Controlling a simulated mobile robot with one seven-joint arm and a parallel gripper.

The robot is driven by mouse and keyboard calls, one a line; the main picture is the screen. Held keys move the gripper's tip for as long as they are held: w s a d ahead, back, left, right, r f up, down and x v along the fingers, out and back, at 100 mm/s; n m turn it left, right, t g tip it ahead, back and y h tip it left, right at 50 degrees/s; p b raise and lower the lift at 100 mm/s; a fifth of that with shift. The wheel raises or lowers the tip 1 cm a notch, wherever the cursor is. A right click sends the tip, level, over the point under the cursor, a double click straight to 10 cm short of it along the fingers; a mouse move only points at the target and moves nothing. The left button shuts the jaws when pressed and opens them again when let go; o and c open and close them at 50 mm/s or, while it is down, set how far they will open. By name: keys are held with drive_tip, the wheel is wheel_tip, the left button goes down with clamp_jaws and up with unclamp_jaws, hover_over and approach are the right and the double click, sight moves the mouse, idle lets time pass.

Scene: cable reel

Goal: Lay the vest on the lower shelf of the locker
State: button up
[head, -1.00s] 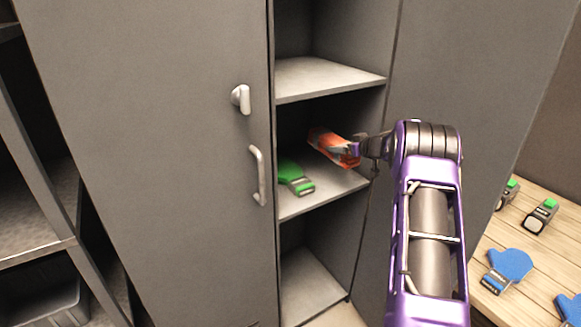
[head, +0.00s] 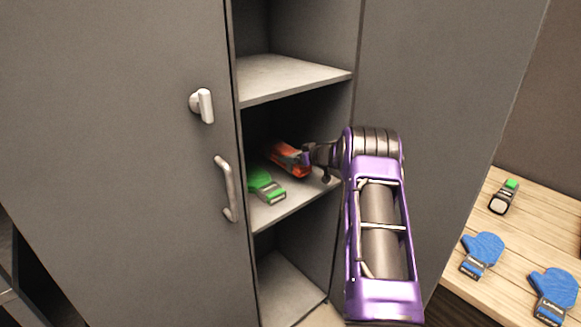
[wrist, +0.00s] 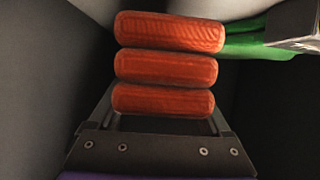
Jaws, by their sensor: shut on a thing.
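The orange vest (head: 284,156), folded into a thick bundle, is inside the locker's middle opening over the lower shelf (head: 287,211). In the wrist view it shows as stacked orange rolls (wrist: 165,67) between my finger sides. My gripper (head: 304,157) reaches in from the right and is shut on the vest's near end. The fingertips are hidden by the vest. I cannot tell whether the vest touches the shelf. A green glove (head: 264,184) with a grey cuff lies on the same shelf, left of and in front of the vest.
The upper shelf (head: 290,78) is above my gripper. The grey door (head: 120,150) with its handle (head: 227,190) stands left of the opening. The locker floor (head: 290,290) is bare. Blue gloves (head: 483,252) lie on the wooden table (head: 460,285) at right.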

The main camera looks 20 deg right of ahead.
drive_tip(key=shift+f+b, duration=0.3)
drive_tip(key=shift+f, duration=1.35)
drive_tip(key=shift+f, duration=0.2)
drive_tip(key=o, duration=1.4)
drive_tip(key=shift+r, duration=0.1)
drive_tip(key=shift+s+d+r, duration=0.1)
drive_tip(key=shift+s+r, duration=0.05)
drive_tip(key=shift+r, duration=0.05)
drive_tip(key=p+v, duration=0.1)
drive_tip(key=v, duration=1)
drive_tip(key=shift+s+d+r, duration=0.1)
drive_tip(key=shift+s, duration=0.2)
